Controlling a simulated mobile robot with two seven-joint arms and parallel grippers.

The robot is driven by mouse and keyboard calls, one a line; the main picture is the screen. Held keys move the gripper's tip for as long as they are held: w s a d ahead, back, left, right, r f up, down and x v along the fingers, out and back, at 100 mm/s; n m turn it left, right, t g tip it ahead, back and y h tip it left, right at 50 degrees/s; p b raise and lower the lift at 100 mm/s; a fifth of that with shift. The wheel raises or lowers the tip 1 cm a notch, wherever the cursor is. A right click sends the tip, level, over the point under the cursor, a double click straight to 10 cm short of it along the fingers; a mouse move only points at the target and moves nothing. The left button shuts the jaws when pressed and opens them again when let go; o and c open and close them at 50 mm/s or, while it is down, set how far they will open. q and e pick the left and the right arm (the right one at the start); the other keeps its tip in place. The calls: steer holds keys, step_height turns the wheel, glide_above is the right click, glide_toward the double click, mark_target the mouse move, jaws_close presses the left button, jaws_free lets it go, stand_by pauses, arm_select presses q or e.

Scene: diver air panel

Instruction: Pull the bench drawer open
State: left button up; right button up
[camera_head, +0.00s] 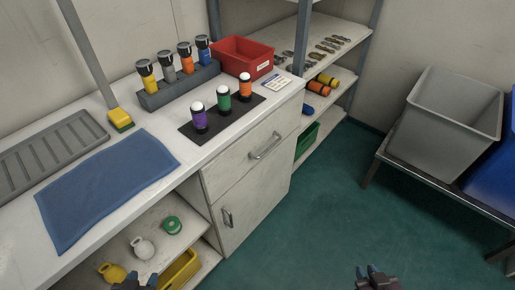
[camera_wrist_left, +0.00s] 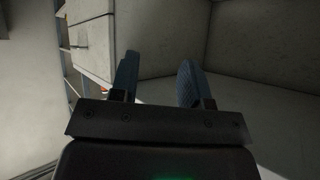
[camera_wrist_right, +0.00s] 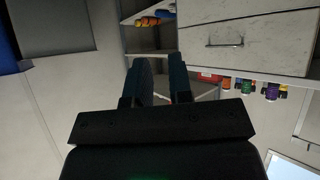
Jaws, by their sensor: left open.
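The bench drawer (camera_head: 240,167) is a pale front under the bench top, with a metal bar handle (camera_head: 265,146). It looks shut, flush with the cupboard door (camera_head: 250,205) below it. The drawer (camera_wrist_right: 280,45) and its handle (camera_wrist_right: 225,44) also show, upside down, in the right wrist view. My left gripper (camera_head: 137,283) is at the bottom edge of the head view, near the lower shelf. It is open and empty. My right gripper (camera_head: 370,272) is over the floor at lower right, well away from the handle. Its fingers are apart with nothing between them.
The bench top (camera_head: 190,165) holds a blue mat (camera_head: 105,185), a grey tray (camera_head: 45,150), a red bin (camera_head: 242,56) and several coloured bottles. An open lower shelf (camera_head: 85,265) is left of the cupboard. A grey tub (camera_head: 440,125) stands on a rack at right. Green floor (camera_head: 320,215) is clear.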

steer(key=shift+o, duration=1.2)
steer(key=w+a+f+m+t+y+b, duration=0.1)
steer(key=w+a+f+m+b, duration=0.1)
steer(key=w, duration=0.6)
steer(key=shift+a+m+t+b, duration=0.3)
steer(key=shift+m+t+b, duration=0.1)
steer(key=m+t+y+b, duration=0.5)
steer(key=m+y+b, duration=0.2)
steer(key=m+b, duration=0.35)
glide_toward(271, 146)
steer(key=shift+m, duration=0.65)
steer(key=shift+f+b+x, duration=0.15)
steer(key=shift+b+x, duration=0.25)
steer(key=shift+x, duration=2.15)
steer(key=shift+f+b+x, duration=0.15)
steer(key=shift+b+x, duration=0.2)
steer(key=shift+x, duration=2.15)
arm_select(q)
step_height(271, 146, down, 11)
steer(key=d+m+g, duration=0.1)
steer(key=shift+w+r+m+h, duration=0.2)
steer(key=shift+w+m+h, duration=0.1)
steer(key=shift+w, duration=0.05)
steer(key=shift+s+f, duration=0.15)
arm_select(e)
jaws_close()
